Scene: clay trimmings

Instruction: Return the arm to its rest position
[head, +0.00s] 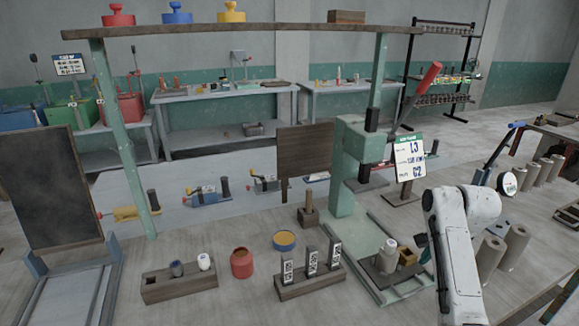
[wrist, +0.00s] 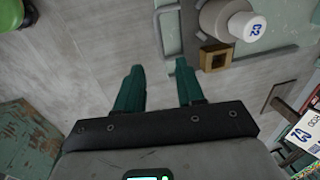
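My white arm (head: 456,245) rises at the right of the head view, bent at its elbow over the workbench. My gripper (wrist: 159,68) shows in the wrist view with its two dark green fingers spread apart and nothing between them. Grey bench top lies beneath the fingers. In the head view the gripper is mostly hidden behind the arm.
A green press (head: 345,170) with a red-handled lever stands left of my arm. Grey rolls (head: 514,247) stand to the right.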

